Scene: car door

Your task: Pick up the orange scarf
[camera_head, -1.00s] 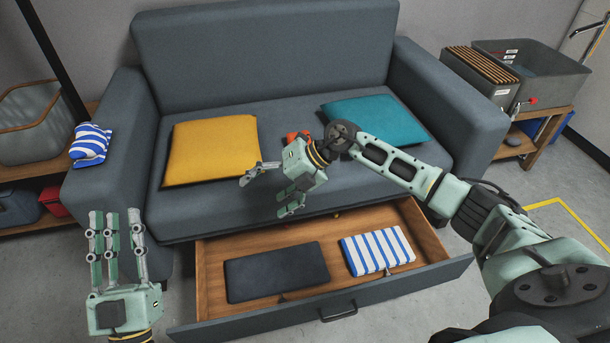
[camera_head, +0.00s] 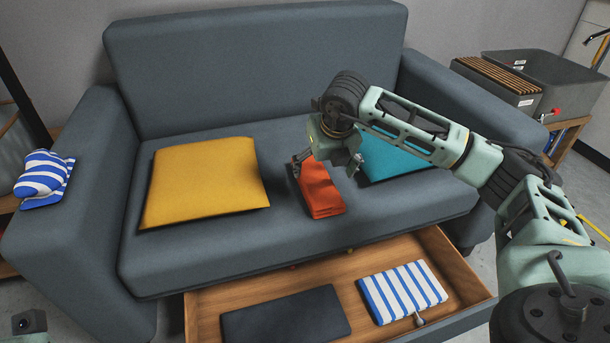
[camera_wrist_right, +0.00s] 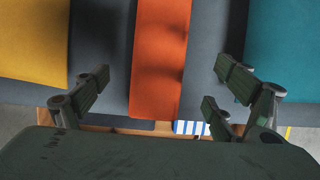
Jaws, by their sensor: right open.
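The orange scarf (camera_head: 318,188) lies folded on the sofa seat between the yellow and teal cushions. It also shows in the right wrist view as an orange strip (camera_wrist_right: 160,55) between my fingers. My right gripper (camera_head: 328,172) is open above the scarf, its fingers pointing down on either side of it. In the right wrist view the open fingers (camera_wrist_right: 158,88) stand apart with the scarf between them, and they hold nothing. The head view hides the scarf's far end behind the gripper. Only a small part of my left arm shows at the bottom left; its fingers are out of view.
The yellow cushion (camera_head: 205,182) lies left of the scarf, the teal cushion (camera_head: 395,160) right. Below the seat, the open drawer (camera_head: 205,298) holds a dark folded cloth (camera_head: 287,316) and a blue-striped one (camera_head: 402,291). The sofa back (camera_head: 260,70) rises behind.

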